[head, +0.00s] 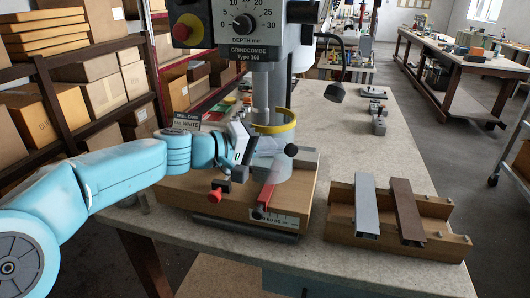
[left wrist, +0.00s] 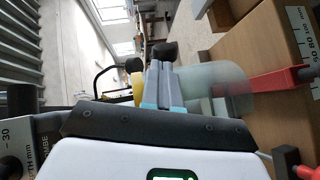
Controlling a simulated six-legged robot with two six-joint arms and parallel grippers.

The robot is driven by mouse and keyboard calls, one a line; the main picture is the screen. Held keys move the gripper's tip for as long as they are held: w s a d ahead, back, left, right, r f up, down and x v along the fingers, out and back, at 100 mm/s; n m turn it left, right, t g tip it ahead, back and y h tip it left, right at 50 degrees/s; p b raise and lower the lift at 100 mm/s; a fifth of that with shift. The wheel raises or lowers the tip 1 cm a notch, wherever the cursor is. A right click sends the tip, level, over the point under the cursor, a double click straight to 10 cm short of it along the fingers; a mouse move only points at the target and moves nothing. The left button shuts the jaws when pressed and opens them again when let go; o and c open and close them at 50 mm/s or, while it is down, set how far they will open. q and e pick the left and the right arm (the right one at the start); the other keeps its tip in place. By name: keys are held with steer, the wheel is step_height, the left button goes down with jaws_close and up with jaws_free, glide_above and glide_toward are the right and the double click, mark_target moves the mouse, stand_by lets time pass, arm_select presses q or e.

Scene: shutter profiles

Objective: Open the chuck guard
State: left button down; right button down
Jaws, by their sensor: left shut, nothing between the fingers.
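The chuck guard is a clear, see-through cylinder (head: 270,150) under a yellow ring (head: 273,121) on the drill press; a black ball knob (head: 291,150) shows at its right side. In the left wrist view the clear guard (left wrist: 218,88) lies just right of the fingers, with the yellow ring (left wrist: 138,90) partly hidden behind them. My left gripper (head: 258,150) comes in from the left beside the guard. In the left wrist view its fingers (left wrist: 163,75) are together and empty, overlapping the guard's edge; I cannot tell whether they touch it. My right gripper is not in view.
The drill head (head: 250,25) with a depth dial stands above. A wooden base with a red clamp bar (head: 268,188) and a red knob (head: 215,195) lies below. A wooden rack (head: 345,225) holds a grey profile (head: 367,205) and a brown profile (head: 408,210) at right.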

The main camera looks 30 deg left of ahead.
mark_target(290, 148)
arm_select(q)
steer(key=d+b, duration=0.1)
steer(key=d+n+y, duration=0.1)
steer(key=d, duration=0.1)
steer(key=shift+w+f+t+b, duration=0.1)
steer(key=shift+w+t+b, duration=0.3)
steer(key=shift+w+d+b, duration=0.15)
steer(key=shift+w+d, duration=0.25)
steer(key=shift+d, duration=0.2)
steer(key=shift+w+d+b, duration=0.15)
steer(key=shift+w+d, duration=0.2)
steer(key=shift+d, duration=0.2)
steer(key=shift+s, duration=0.1)
